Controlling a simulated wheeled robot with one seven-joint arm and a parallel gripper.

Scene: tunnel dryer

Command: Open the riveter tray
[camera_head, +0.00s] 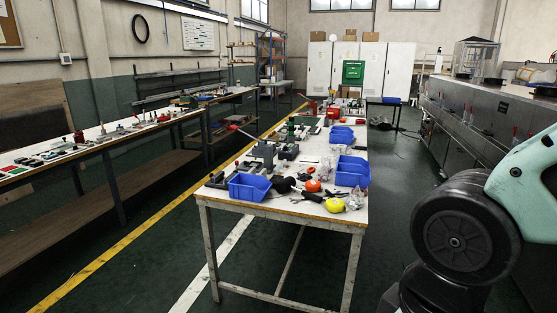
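I cannot pick out a riveter or its tray for certain. A long white-topped workbench (285,213) in the middle bears several tools, machines and blue bins. One blue bin (249,187) is at its near left corner, another blue bin (352,172) at its right edge, and a third blue bin (341,135) farther back. A grey bench tool (264,153) and a red-handled tool (234,127) stand along its left side, too small to name. My gripper is not in view; only a teal and black part of my arm shows at the right.
A second long bench (82,151) with small items runs along the left wall. A grey metal machine (470,118) runs along the right side. White cabinets (398,72) and a green box (353,72) stand at the back. Dark floor is clear left of the middle workbench.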

